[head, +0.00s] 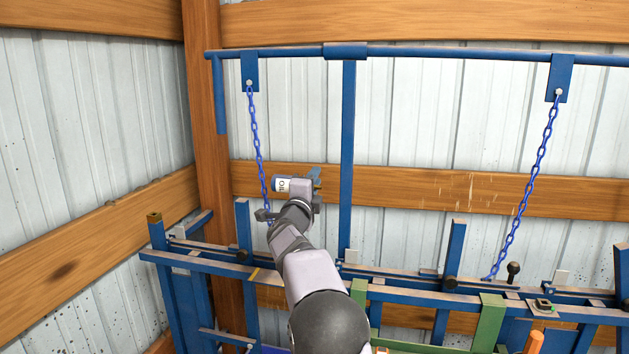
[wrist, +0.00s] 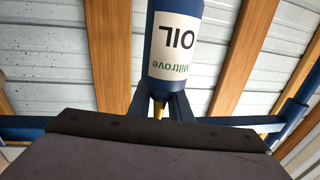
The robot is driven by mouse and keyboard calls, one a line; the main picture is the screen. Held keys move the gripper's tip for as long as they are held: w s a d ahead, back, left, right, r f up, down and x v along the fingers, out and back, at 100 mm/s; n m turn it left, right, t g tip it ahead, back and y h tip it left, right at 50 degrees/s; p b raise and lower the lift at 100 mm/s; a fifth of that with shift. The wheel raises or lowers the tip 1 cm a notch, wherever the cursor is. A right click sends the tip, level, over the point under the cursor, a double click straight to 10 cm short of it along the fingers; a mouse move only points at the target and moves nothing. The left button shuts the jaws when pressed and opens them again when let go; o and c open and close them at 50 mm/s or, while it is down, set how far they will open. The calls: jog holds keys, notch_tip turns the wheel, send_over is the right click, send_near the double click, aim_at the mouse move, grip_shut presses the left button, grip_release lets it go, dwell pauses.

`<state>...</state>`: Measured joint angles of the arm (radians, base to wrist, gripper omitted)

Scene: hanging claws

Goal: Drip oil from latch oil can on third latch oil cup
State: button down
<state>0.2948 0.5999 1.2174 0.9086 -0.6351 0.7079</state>
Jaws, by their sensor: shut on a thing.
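The oil can (head: 278,184) is a blue bottle with a white label reading OIL. In the head view it lies on its side at the far end of my arm, left of the blue centre post. My gripper (head: 315,180) is shut on the can near its brass nozzle. In the wrist view the oil can (wrist: 174,45) fills the upper middle, its nozzle pointing down in the picture between the dark fingers of my gripper (wrist: 160,108). I cannot tell which small fitting on the blue frame is the third latch oil cup.
A blue frame (head: 405,298) with green uprights (head: 488,320) runs along the bottom. Blue chains (head: 257,140) hang from the overhead blue bar (head: 450,53), one on each side of the centre post (head: 348,150). A black-knobbed lever (head: 513,270) stands at right.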

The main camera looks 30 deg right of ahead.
jog(key=shift+w+a+r+n+t+y+p, duration=0.15)
jog(key=shift+r+n+p, duration=0.15)
jog(key=shift+n+p, duration=0.45)
jog(key=shift+s+d+r+n+t+y+p, duration=0.1)
jog(key=shift+r+n+p, duration=0.2)
jog(key=shift+n, duration=0.8)
jog(key=shift+w+a+r+n+t+y+p, duration=0.15)
jog(key=shift+r+n+p, duration=0.1)
jog(key=shift+n+p, duration=0.55)
jog(key=shift+r+n, duration=0.1)
jog(key=shift+n, duration=0.15)
jog(key=n+p, duration=0.1)
jog(key=n+y+p, duration=0.1)
jog(key=n+p, duration=0.1)
jog(key=r+n+p, duration=0.1)
jog(key=n+p, duration=0.1)
jog(key=shift+w+a, duration=0.4)
jog(key=shift+r+n+p, duration=0.15)
jog(key=shift+n+p, duration=0.15)
jog(key=shift+n, duration=0.1)
